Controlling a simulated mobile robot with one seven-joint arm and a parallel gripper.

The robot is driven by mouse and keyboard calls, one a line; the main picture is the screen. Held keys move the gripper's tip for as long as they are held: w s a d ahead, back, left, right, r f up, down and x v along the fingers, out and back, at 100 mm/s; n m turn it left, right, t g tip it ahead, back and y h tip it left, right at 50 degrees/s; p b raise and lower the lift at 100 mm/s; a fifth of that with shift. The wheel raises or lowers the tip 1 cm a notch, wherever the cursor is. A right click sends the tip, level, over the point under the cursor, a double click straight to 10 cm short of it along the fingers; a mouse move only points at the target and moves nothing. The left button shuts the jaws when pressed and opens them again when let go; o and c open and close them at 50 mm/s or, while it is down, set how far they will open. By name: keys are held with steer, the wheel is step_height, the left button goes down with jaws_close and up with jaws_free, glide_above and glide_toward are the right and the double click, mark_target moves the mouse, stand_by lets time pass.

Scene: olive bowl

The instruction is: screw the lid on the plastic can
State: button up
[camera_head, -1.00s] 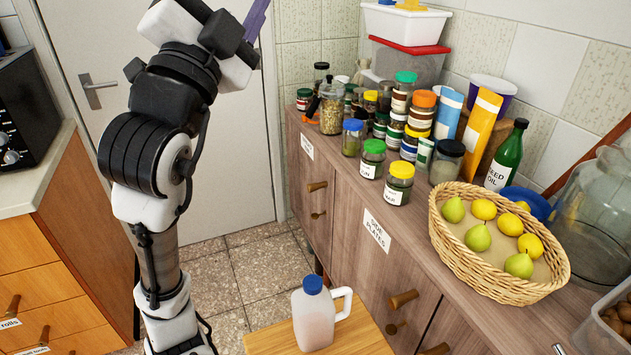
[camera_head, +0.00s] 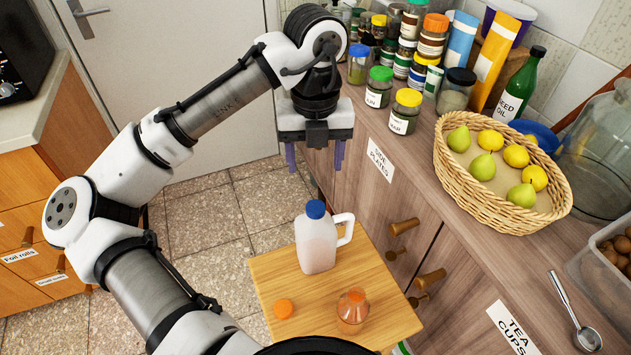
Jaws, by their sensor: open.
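A pale plastic jug (camera_head: 317,243) with a handle and a blue cap (camera_head: 315,209) stands upright on a small wooden table (camera_head: 389,322). A small orange disc, which looks like a lid (camera_head: 284,308), lies on the table at the front left. A small rounded translucent orange container (camera_head: 352,308) stands to its right; I cannot tell which of these vessels is the plastic can. My gripper (camera_head: 315,165) points down with its two purple fingers apart and empty. In the picture it is above the jug, in front of the cabinet, touching nothing that I can see.
The wooden cabinet (camera_head: 350,202) on the right has knobs jutting toward the table. On its top stand several jars, a green bottle (camera_head: 518,88), a wicker basket (camera_head: 455,185) of fruit and a metal spoon (camera_head: 573,310). The tabletop between jug and front edge has free room.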

mark_target(316, 206)
step_height(316, 206, down, 12)
steer(key=shift+r+p, duration=0.1)
steer(key=shift+p, duration=0.3)
steer(key=shift+c, duration=0.4)
steer(key=c, duration=1)
steer(key=m, duration=0.4)
steer(key=shift+d+m, duration=0.1)
steer(key=shift+m, duration=0.2)
steer(key=m+b, duration=0.1)
steer(key=m, duration=0.3)
steer(key=shift+m, duration=0.3)
steer(key=o, duration=1.5)
